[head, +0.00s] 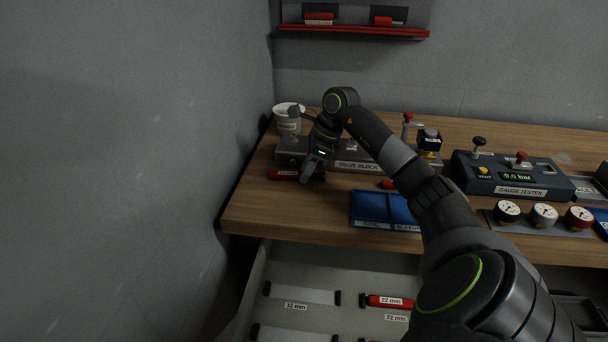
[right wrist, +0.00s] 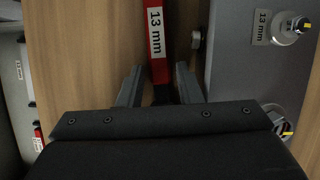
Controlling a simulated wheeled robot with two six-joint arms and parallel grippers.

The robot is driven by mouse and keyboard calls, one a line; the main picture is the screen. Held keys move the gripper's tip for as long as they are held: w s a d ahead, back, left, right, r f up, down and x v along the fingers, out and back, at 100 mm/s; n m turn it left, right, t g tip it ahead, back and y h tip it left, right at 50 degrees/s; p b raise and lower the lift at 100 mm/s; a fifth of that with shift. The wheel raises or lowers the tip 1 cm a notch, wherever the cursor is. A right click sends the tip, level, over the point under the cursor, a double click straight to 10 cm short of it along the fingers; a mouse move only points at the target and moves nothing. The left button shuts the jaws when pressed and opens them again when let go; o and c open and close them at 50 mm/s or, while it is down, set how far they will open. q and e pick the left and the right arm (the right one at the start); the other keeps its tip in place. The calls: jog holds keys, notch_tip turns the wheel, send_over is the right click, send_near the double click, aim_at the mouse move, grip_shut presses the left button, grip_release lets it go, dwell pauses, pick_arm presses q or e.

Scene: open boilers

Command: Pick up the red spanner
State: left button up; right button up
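A red spanner labelled 13 mm (right wrist: 158,68) lies on the wooden bench top. Its left part (head: 281,175) shows in the head view beside the valve block, at the front left. My right gripper (head: 311,179) is over the spanner's right part and hides it there. In the right wrist view, the fingers of this gripper (right wrist: 158,72) are apart, one on each side of the spanner, with gaps on both sides. A second red spanner, labelled 22 mm (head: 388,301), lies in the open drawer below. My left gripper is not in view.
The grey valve block (head: 357,165) stands close behind the spanner; its side with a 13 mm label (right wrist: 238,70) is right of the fingers. A blue tray (head: 372,207), a gauge tester (head: 510,178) and a white pot (head: 289,118) are on the bench. A wall is left.

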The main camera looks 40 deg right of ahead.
grip_shut()
